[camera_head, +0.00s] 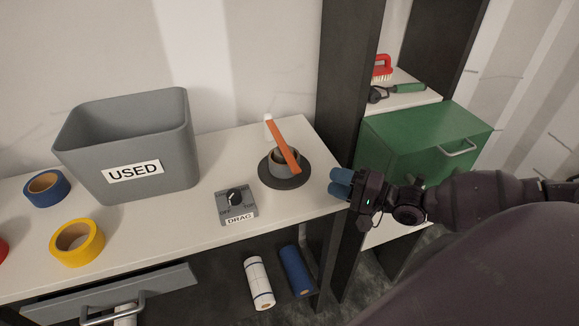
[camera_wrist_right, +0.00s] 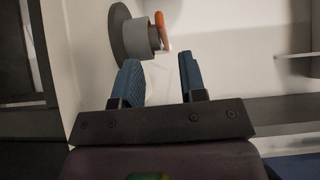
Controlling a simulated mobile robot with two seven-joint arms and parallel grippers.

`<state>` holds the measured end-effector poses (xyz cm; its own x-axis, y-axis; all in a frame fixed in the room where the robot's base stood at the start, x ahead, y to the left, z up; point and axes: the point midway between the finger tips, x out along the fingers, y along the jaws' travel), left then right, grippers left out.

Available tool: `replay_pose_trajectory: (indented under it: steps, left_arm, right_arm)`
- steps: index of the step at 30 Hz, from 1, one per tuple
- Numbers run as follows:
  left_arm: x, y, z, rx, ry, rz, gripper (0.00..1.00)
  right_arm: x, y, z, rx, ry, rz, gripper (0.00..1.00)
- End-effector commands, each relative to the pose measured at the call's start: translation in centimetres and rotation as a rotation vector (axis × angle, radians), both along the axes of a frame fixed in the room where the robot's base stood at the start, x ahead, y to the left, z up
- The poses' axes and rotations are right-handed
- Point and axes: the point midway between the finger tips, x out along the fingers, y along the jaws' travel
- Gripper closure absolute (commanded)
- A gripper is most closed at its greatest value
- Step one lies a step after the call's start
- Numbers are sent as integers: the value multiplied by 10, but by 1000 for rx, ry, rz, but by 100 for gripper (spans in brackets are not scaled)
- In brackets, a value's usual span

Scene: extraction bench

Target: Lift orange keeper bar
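The orange keeper bar (camera_head: 283,145) lies tilted across the top of a grey cup-like holder (camera_head: 284,164) on a dark round base (camera_head: 285,183) at the right of the bench. Its far end is by a small white post (camera_head: 268,120). In the right wrist view the bar (camera_wrist_right: 162,32) and the holder (camera_wrist_right: 136,38) show beyond the fingers. My right gripper (camera_head: 340,183) has blue fingertips and is right of the holder, apart from it, near the bench's right edge. In the right wrist view its fingers (camera_wrist_right: 160,82) stand apart with nothing between them. My left gripper is out of view.
A grey bin marked USED (camera_head: 130,190) stands at the left, with blue tape (camera_head: 32,198) and yellow tape (camera_head: 64,258) beside it. A DRAG dial box (camera_head: 236,212) sits left of the holder. A dark upright post (camera_head: 345,90) and green cabinet (camera_head: 400,150) are at the right.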

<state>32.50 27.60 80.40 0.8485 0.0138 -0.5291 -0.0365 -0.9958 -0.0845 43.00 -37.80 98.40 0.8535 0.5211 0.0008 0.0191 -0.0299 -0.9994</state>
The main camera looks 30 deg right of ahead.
Motion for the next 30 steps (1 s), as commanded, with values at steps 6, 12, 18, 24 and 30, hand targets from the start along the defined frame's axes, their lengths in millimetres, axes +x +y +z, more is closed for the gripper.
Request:
replay_pose_trajectory:
  steps: [6,12,18,24,30]
  left_arm:
    - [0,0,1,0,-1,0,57]
    - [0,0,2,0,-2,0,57]
    - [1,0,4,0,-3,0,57]
    - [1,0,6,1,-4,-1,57]
    - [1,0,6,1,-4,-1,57]
  right_arm:
    - [7,5,1,36,18,1,62]
    - [31,20,1,35,16,1,62]
    - [61,38,1,34,16,1,62]
    - [82,51,1,31,17,2,62]
    - [92,56,0,30,18,1,62]
